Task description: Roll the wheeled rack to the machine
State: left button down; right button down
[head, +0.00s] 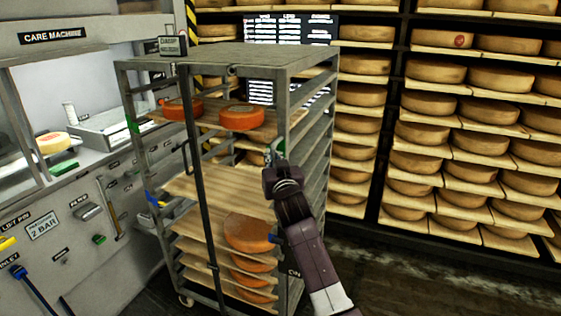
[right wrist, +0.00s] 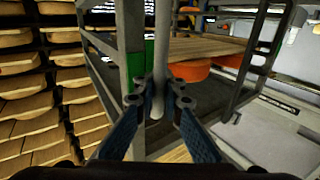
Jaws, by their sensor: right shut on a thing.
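The wheeled rack (head: 220,57) is a grey metal frame with wooden boards and several orange cheese wheels (head: 248,231). It stands upright just right of the care machine (head: 70,215); I cannot tell whether they touch. One caster (head: 186,300) shows at its lower front. My right gripper (head: 276,162) is at the rack's right side, by a green mark on the post. In the right wrist view its fingers (right wrist: 159,98) are shut around a grey upright bar (right wrist: 159,60) of the rack. My left gripper is not in view.
Shelves of cheese wheels (head: 480,120) line the back and right. The dark floor (head: 400,280) is bare at the lower right. Handles and hose fittings (head: 20,272) stick out of the machine's front at the left. A small sign (head: 172,45) stands at the rack top.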

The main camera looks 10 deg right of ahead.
jog(key=shift+w+a+f, duration=0.1)
jog(key=shift+a+f, duration=0.2)
jog(key=shift+a, duration=0.25)
jog(key=shift+w+a+f, duration=0.1)
jog(key=shift+a+f, duration=0.15)
jog(key=shift+a, duration=0.25)
jog(key=shift+s+d, duration=0.1)
jog(key=shift+d, duration=0.05)
jog(key=c, duration=2.3)
grip_release()
jog(key=shift+r, duration=0.15)
jog(key=shift+c, duration=0.2)
jog(key=o, duration=0.3)
jog(key=shift+s+d+r, duration=0.25)
jog(key=shift+s+r, duration=0.1)
jog(key=shift+r, duration=0.05)
jog(key=s, duration=1.2)
jog(key=shift+a, duration=0.1)
